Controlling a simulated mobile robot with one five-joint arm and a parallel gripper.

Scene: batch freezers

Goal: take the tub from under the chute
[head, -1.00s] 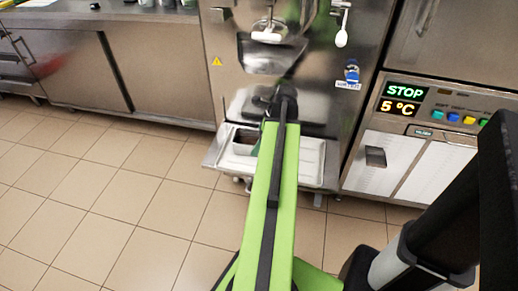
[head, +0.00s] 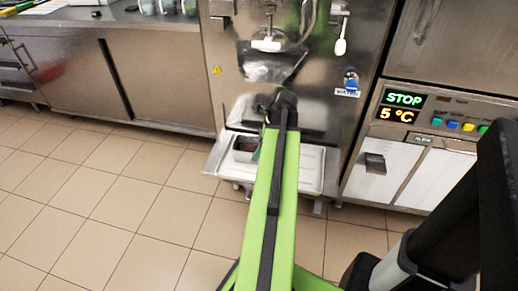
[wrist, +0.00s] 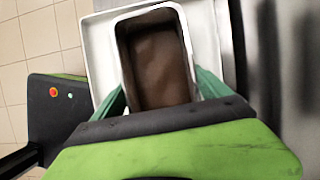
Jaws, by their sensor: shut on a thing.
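The tub (wrist: 148,10) is a rectangular, light-rimmed metal pan with a smooth brown mass inside. My gripper (wrist: 160,92) is shut on it, with one green finger against each long side. In the head view the tub (head: 240,156) shows only partly, left of my green arm, over the white tray (head: 312,168). It is below the shiny chute (head: 268,68) on the freezer's front. I cannot tell whether the tub rests on the tray or is slightly raised. My arm hides the fingers in the head view.
The steel freezer front (head: 325,100) stands close behind the tray. A unit with a lit STOP and 5 °C display (head: 402,107) is at the right. A steel counter (head: 150,75) stands at the left. The tiled floor (head: 120,205) in front is clear.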

